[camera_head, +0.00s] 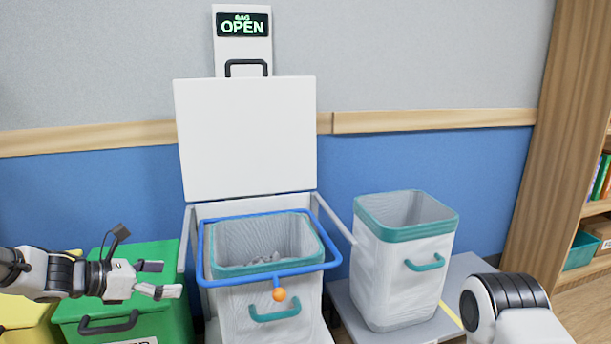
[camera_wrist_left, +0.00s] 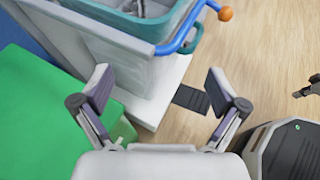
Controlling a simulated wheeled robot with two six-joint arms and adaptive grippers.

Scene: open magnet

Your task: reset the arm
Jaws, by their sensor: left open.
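My left gripper (camera_head: 164,279) reaches in from the left above the green bin. Its two fingers are apart with nothing between them. In the left wrist view the open fingers (camera_wrist_left: 158,86) spread over the floor and the edge of the white stand. A link of my right arm (camera_head: 508,305) shows at the lower right; its gripper is not seen there.
A bin with a teal rim (camera_head: 270,268) holds grey contents inside a blue frame (camera_head: 330,245) with an orange knob (camera_head: 279,295). The white lid (camera_head: 245,140) stands raised; a sign (camera_head: 243,25) reads OPEN. A second teal-rimmed bin (camera_head: 395,280) stands right; a green bin (camera_head: 160,255) left.

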